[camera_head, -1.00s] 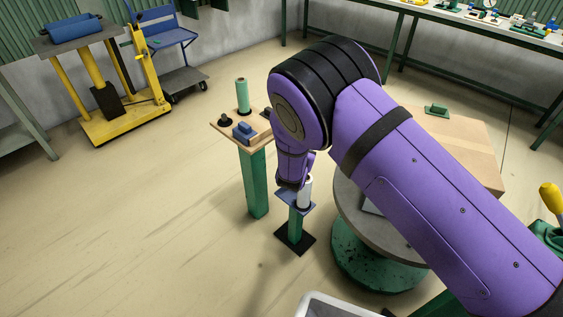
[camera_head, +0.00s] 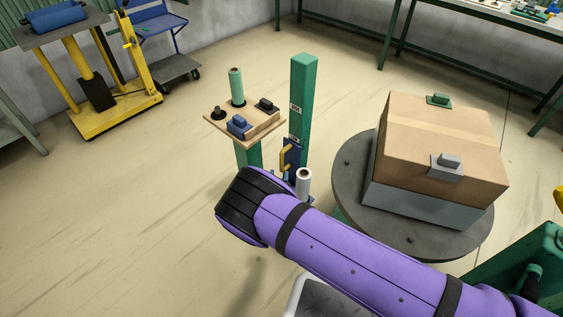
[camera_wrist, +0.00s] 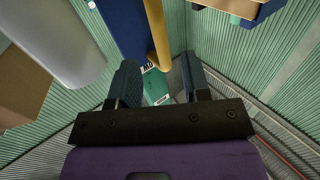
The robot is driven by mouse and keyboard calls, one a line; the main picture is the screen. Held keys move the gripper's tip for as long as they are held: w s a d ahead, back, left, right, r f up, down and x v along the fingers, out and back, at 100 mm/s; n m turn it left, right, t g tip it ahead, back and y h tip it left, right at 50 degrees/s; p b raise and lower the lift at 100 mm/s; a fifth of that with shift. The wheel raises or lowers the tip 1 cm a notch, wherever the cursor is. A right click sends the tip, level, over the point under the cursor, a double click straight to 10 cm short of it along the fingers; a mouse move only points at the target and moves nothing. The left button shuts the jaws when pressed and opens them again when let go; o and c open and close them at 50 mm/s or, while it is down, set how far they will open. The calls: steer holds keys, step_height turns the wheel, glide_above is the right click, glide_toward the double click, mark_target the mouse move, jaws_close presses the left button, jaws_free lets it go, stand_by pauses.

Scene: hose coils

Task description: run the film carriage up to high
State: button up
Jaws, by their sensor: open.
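The film carriage (camera_head: 291,152) is a blue plate with a yellow handle (camera_head: 286,160), low on a green mast (camera_head: 303,90). A white film roll (camera_head: 303,182) stands upright beside it. The wrist view shows the blue plate (camera_wrist: 122,28), the handle (camera_wrist: 155,32) and the roll (camera_wrist: 58,42) close up. My gripper (camera_wrist: 159,68) is open, its dark fingers apart. The handle's lower end shows between the fingertips in the picture; I cannot tell whether it is at their depth. In the head view my purple arm hides the gripper.
A taped carton (camera_head: 435,150) sits on a round turntable (camera_head: 350,190) at right. A post-mounted board (camera_head: 260,130) with a green roll and blue and black parts stands left of the mast. A pale bin (camera_head: 300,290) is at the bottom.

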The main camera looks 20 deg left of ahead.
mark_target(281, 164)
steer(key=w, duration=0.3)
steer(key=w+a, duration=0.1)
steer(key=w, duration=0.3)
steer(key=shift+a, duration=0.2)
jaws_close()
